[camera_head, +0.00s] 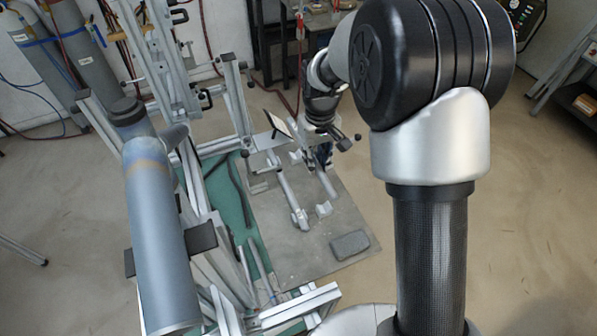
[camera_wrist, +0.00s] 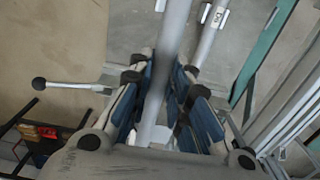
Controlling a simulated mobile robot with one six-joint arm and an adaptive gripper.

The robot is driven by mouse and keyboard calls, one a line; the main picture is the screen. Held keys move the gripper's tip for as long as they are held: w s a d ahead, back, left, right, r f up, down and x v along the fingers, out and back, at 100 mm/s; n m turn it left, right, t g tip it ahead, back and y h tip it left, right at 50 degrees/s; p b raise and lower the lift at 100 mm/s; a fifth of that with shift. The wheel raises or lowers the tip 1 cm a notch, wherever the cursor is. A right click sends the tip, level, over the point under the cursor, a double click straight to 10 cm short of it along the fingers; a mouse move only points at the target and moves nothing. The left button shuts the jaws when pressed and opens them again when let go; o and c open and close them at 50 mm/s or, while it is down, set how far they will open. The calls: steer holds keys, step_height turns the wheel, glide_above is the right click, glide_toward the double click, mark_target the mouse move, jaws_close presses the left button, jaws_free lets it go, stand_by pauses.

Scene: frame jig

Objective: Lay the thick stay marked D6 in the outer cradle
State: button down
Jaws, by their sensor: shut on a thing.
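My gripper (camera_wrist: 168,76) is shut on a smooth grey tube-like stay (camera_wrist: 174,32), its blue-padded fingers on either side. In the head view the gripper (camera_head: 322,158) is low over the grey plate, and part of the held stay (camera_head: 327,184) shows below it. I cannot read a mark on the held stay. A pale cradle (camera_head: 323,208) stands just past the held stay's near end. I cannot tell whether the held stay rests on anything.
The grey plate (camera_head: 310,255) bears a dark grey block (camera_head: 350,243) at its near right. A green mat (camera_head: 228,195) and aluminium frame bars (camera_head: 240,110) stand along the left. A blue-grey cylinder (camera_head: 160,235) stands at the near left.

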steer(key=f+b, duration=0.2)
steer(key=f, duration=0.1)
steer(key=shift+d, duration=0.2)
steer(key=shift+a+f+b, duration=0.2)
steer(key=shift+f+b, duration=0.15)
steer(key=shift+f, duration=0.05)
steer(key=shift+d, duration=0.1)
steer(key=shift+f, duration=0.1)
steer(key=shift+f+b, duration=2.35)
steer(key=shift+f, duration=0.75)
steer(key=c, duration=1.4)
jaws_free()
